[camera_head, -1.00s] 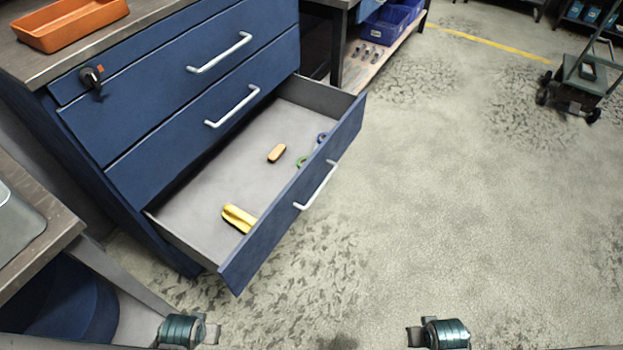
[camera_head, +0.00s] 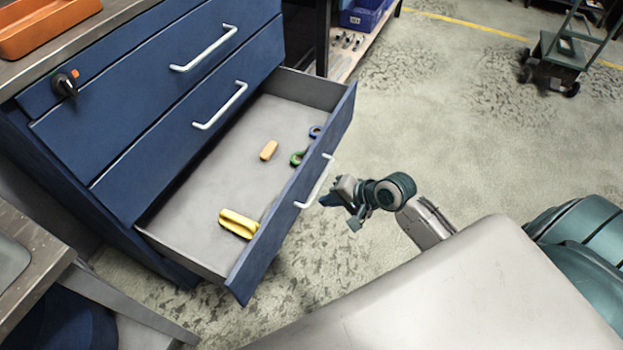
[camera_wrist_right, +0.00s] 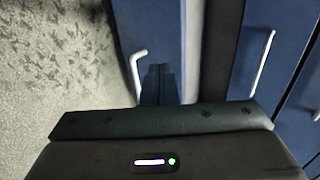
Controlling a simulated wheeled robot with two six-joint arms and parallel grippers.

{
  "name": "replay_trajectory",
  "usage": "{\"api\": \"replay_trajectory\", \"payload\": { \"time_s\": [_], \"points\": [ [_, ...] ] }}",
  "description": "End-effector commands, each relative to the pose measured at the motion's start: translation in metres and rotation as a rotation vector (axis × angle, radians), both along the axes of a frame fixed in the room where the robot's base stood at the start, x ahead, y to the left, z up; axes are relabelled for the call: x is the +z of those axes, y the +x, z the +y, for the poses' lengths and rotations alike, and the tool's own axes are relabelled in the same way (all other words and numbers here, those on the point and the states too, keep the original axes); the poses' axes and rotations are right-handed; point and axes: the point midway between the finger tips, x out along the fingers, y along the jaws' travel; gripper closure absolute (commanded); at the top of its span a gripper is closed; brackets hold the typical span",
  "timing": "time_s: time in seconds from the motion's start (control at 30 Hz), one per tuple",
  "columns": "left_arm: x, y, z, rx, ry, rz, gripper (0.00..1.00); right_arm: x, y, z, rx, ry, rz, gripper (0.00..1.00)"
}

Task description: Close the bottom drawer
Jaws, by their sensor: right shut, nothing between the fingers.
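The bottom drawer (camera_head: 295,205) of the blue cabinet is pulled well out, its white bar handle (camera_head: 316,182) on the front. Inside lie a yellow object (camera_head: 238,223), a small orange block (camera_head: 269,150), and green and blue ring-shaped items (camera_head: 297,158). My right gripper (camera_head: 328,200) is shut and empty, just in front of the drawer front near the handle. In the right wrist view the gripper fingers (camera_wrist_right: 158,84) point at the blue drawer front, beside the handle (camera_wrist_right: 136,72); whether they touch it is unclear. My left gripper is out of view.
The upper drawers (camera_head: 150,100) are shut. An orange tray (camera_head: 45,25) sits on the cabinet top. A workbench (camera_head: 35,255) stands at the lower left. A cart (camera_head: 560,55) stands far right. The floor right of the drawer is open.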

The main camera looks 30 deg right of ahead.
Motion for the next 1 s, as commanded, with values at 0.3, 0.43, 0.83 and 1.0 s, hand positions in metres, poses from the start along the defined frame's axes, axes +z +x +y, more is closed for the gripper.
{"api": "replay_trajectory", "payload": {
  "time_s": [0.3,0.43,0.83,1.0],
  "points": [
    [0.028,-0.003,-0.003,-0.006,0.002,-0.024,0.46,-0.044,0.037,0.03,-0.001,0.005,0.001,1.0],
    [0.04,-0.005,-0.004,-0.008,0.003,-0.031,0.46,-0.061,0.052,0.041,0.0,0.003,0.0,1.0],
    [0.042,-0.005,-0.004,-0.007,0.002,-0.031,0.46,-0.058,0.079,0.062,0.001,-0.004,0.001,1.0],
    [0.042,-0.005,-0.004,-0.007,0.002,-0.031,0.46,-0.058,0.079,0.063,0.001,-0.004,0.001,1.0]
  ]
}}
